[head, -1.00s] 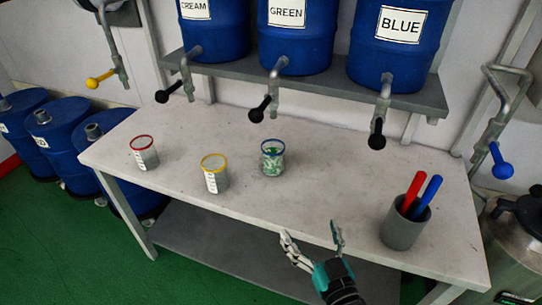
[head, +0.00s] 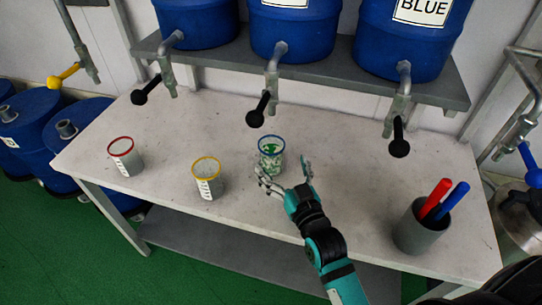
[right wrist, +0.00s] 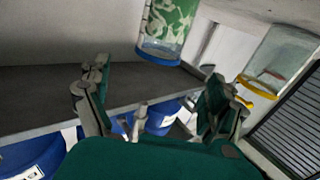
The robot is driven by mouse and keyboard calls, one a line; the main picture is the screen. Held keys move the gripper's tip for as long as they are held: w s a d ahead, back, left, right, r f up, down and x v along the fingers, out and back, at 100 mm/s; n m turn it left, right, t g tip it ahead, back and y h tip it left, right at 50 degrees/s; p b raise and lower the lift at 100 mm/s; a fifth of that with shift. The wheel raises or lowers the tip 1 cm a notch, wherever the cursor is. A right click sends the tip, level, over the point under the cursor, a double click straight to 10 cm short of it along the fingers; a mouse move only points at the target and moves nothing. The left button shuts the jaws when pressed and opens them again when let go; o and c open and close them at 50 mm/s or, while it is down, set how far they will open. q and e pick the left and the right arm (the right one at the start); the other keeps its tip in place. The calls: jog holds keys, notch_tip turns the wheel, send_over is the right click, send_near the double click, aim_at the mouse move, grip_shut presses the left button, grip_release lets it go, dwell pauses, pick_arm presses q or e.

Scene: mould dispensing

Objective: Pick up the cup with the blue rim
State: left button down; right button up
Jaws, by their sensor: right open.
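The cup with the blue rim (head: 271,158) stands upright on the table, clear-walled with green and white contents. It also shows upside down at the top of the right wrist view (right wrist: 172,22). My right gripper (head: 285,169) is open, just in front of this cup, its fingers spread toward the cup's near side. In the right wrist view the open fingers (right wrist: 156,85) have nothing between them, and the cup appears beyond them. I cannot tell from the head view whether a finger touches it. My left gripper is not in view.
A yellow-rimmed cup (head: 208,182) and a red-rimmed cup (head: 127,160) stand to the left on the pale table (head: 350,170). A grey holder (head: 418,235) with red and blue sticks stands at right. Black-handled taps (head: 262,108) hang from blue barrels above the back.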

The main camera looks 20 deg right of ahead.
aim_at(276, 154)
jog(key=w, duration=0.4)
jog(key=shift+w+f, duration=0.1)
jog(key=shift+w, duration=0.1)
jog(key=w, duration=0.3)
jog(key=shift+w+a+f, duration=0.1)
jog(key=shift+w+f, duration=0.1)
jog(key=shift+w, duration=0.3)
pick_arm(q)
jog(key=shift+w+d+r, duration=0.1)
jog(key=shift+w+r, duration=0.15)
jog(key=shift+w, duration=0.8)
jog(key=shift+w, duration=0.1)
pick_arm(e)
jog(key=c, duration=1.5)
